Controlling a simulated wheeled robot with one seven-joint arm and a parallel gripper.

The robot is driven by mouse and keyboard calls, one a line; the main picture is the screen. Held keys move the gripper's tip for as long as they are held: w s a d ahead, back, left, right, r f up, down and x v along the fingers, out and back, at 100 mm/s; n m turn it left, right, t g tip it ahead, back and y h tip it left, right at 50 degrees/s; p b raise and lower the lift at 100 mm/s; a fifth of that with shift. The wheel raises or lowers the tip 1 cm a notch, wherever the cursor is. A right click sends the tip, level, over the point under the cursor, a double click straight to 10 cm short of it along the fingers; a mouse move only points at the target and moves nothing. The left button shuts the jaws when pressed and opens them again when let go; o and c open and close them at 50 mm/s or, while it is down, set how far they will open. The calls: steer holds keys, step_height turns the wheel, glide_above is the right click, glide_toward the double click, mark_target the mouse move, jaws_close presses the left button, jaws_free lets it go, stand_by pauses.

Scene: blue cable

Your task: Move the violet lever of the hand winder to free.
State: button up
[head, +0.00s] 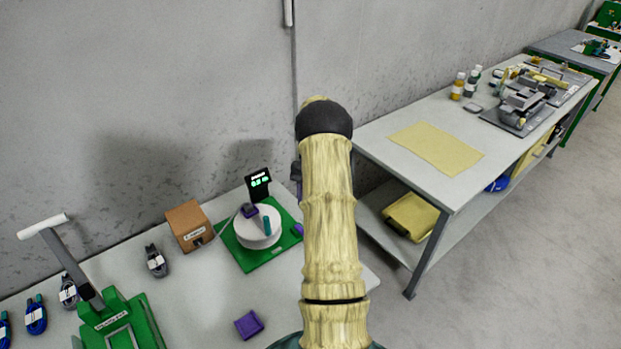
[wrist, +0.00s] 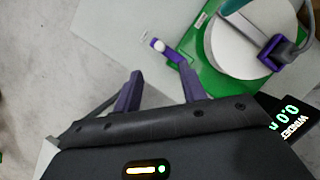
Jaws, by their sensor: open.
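The hand winder has a green base (head: 270,257) and a white drum (head: 258,231); they also show at the upper right of the wrist view. Its violet lever (wrist: 175,56) juts from the edge of the green base, with a white knob (wrist: 158,45) at its outer end. In the head view the lever (head: 298,229) is small and partly hidden by my arm. My gripper (wrist: 160,71) is open and empty. Its violet fingers point toward the lever, which shows just beyond the tips, nearer the right finger. I cannot tell the gap in depth.
The winder's display (head: 258,184) stands behind the drum, near my gripper in the wrist view. A brown box (head: 190,225) is left of the winder. A violet block (head: 249,324) lies in front. A green press (head: 115,322) is further left. The lever side of the bench looks clear.

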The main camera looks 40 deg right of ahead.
steer(key=v, duration=0.7)
steer(key=shift+b, duration=0.3)
steer(key=s+a+r+n+t+h, duration=0.1)
steer(key=a+r+n, duration=0.1)
steer(key=a, duration=0.8)
steer(key=a+r+n+t+h, duration=0.1)
steer(key=a+r+n+h, duration=0.15)
steer(key=a, duration=0.65)
steer(key=s+a+n+t, duration=0.3)
steer(key=s+a+n, duration=0.2)
steer(key=s+a, duration=0.9)
steer(key=shift+s+a+t, duration=0.25)
steer(key=shift+t, duration=0.05)
